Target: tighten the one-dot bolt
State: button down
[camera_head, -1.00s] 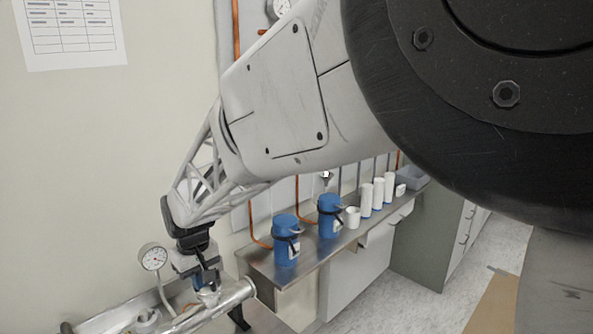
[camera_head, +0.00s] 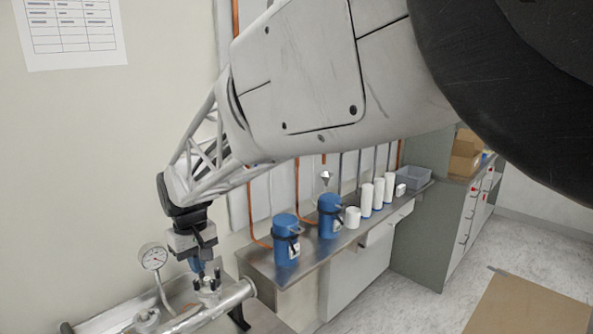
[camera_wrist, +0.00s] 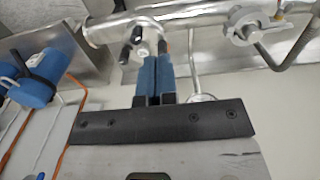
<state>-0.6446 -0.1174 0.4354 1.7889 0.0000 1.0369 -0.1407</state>
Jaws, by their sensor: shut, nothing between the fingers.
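My gripper (camera_head: 199,270) is above a short upright port on a silvery pipe (camera_head: 236,296) at the lower left of the head view. Its blue fingers are together and empty, pointing down; they also show in the wrist view (camera_wrist: 153,62). Dark upright bolts (camera_head: 217,273) stand around the port, close to the fingertips. In the wrist view dark bolts (camera_wrist: 137,33) show by the pipe (camera_wrist: 190,18), just beyond the fingertips. I cannot make out any dot marks, so I cannot tell which is the one-dot bolt. Contact with a bolt is unclear.
A round dial gauge (camera_head: 153,257) stands left of the gripper on a thin stem. A clamp (camera_wrist: 250,22) sits on the pipe in the wrist view. Right of the pipe, a steel bench (camera_head: 262,265) holds blue flasks (camera_head: 286,240) and white cylinders (camera_head: 378,193).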

jog(key=shift+r, duration=0.15)
jog(key=shift+w+a+r, duration=0.1)
jog(key=shift+w+r, duration=0.35)
jog(key=shift+r, duration=0.05)
jog(key=shift+f, duration=0.1)
